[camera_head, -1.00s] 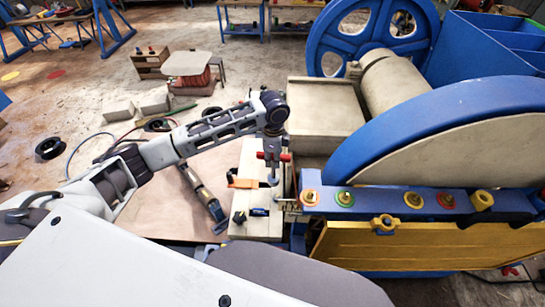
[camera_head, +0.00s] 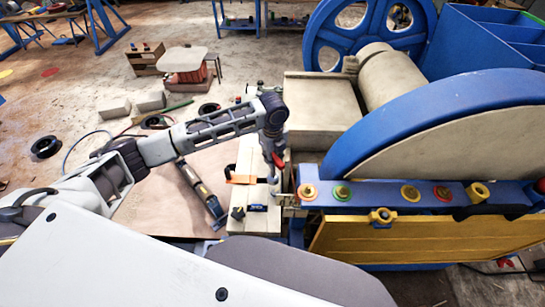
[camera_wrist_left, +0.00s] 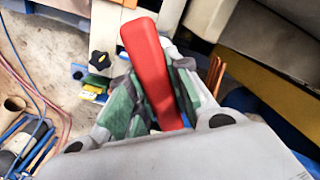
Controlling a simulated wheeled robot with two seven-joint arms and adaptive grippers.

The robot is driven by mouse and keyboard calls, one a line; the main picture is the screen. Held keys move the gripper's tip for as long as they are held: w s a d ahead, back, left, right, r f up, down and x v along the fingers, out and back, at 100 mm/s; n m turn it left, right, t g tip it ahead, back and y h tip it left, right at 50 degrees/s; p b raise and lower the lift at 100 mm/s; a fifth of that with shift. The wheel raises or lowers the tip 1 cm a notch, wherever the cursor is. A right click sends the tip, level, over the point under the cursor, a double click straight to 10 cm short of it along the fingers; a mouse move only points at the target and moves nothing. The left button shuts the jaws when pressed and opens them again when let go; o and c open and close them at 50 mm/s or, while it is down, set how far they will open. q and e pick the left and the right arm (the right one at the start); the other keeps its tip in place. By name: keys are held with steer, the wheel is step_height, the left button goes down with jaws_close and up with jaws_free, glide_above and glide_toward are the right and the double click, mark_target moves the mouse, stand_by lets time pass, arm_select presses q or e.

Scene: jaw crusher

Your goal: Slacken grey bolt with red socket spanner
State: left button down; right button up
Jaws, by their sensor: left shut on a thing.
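My left gripper (camera_head: 276,157) is above the bench, just left of the blue beam of the crusher. It is shut on the red socket spanner (camera_head: 279,160). In the left wrist view the spanner's red handle (camera_wrist_left: 148,55) sits between the green-padded fingers; the socket end is hidden there. Several bolts with coloured rings stand along the blue beam (camera_head: 372,195), including an orange-ringed one (camera_head: 308,192) and a green-ringed one (camera_head: 342,192). I cannot tell which bolt is the grey one. My right gripper is out of view.
A pale narrow bench (camera_head: 248,222) with an orange clamp (camera_head: 241,179) stands below the gripper. The blue-rimmed flywheel (camera_head: 440,125) and a yellow panel (camera_head: 400,243) bound the right side. A black-handled tool (camera_head: 203,195) lies on the board to the left.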

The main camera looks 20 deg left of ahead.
mark_target(275, 177)
arm_select(q)
steer(key=m, duration=0.4)
steer(key=shift+d+f, duration=0.15)
steer(key=shift+f, duration=0.1)
steer(key=m, duration=0.3)
steer(key=shift+d+f, duration=0.1)
steer(key=shift+f, duration=0.1)
steer(key=m, duration=0.6)
steer(key=shift+s+d+f, duration=0.1)
steer(key=shift+d+f, duration=0.1)
steer(key=shift+f, duration=0.1)
steer(key=shift+r+p, duration=0.1)
steer(key=shift+p, duration=0.4)
steer(key=shift+f+b, duration=0.6)
steer(key=shift+f, duration=1.75)
